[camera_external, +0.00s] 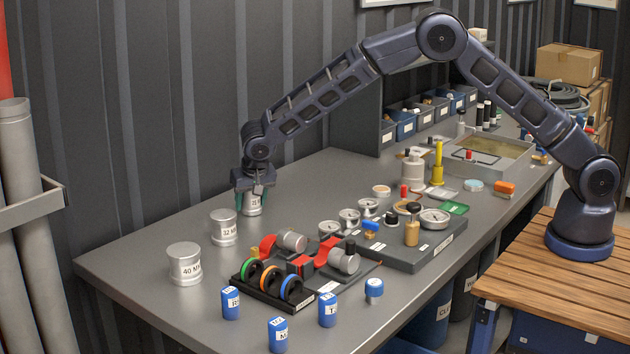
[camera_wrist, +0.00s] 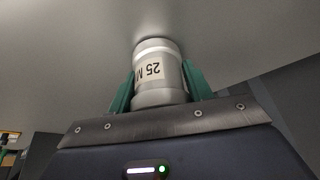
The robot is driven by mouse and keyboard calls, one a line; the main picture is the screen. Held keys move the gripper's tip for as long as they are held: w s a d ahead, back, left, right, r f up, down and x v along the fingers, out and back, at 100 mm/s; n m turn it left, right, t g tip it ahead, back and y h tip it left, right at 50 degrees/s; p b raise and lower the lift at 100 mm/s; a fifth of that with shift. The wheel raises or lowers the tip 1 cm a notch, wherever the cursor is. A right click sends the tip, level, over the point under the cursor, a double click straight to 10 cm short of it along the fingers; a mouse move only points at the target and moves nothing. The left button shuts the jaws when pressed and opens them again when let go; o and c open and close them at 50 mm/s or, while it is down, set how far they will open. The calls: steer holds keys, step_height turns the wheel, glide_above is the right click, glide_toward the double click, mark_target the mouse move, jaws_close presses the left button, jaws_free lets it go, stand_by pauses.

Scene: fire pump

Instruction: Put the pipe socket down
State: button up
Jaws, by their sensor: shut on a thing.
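The pipe socket (camera_external: 253,205) is a small silvery cylinder with a white label, at the far left part of the grey bench in the external view. In the wrist view the pipe socket (camera_wrist: 157,75) shows a label reading "25 M", upside down. My gripper (camera_external: 253,196) points down, its green fingers shut on the socket from both sides; the fingers also show in the wrist view (camera_wrist: 157,88). The socket's lower end is at or very near the bench top (camera_external: 150,242); I cannot tell whether it touches.
Two larger sockets, marked 32 (camera_external: 223,228) and 40 (camera_external: 184,265), stand in front of it to the left. A black rack with coloured rings (camera_external: 270,290), blue labelled cylinders (camera_external: 278,335) and a grey gauge board (camera_external: 400,255) are nearer.

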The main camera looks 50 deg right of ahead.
steer(key=shift+f, duration=0.1)
steer(key=o, duration=1.1)
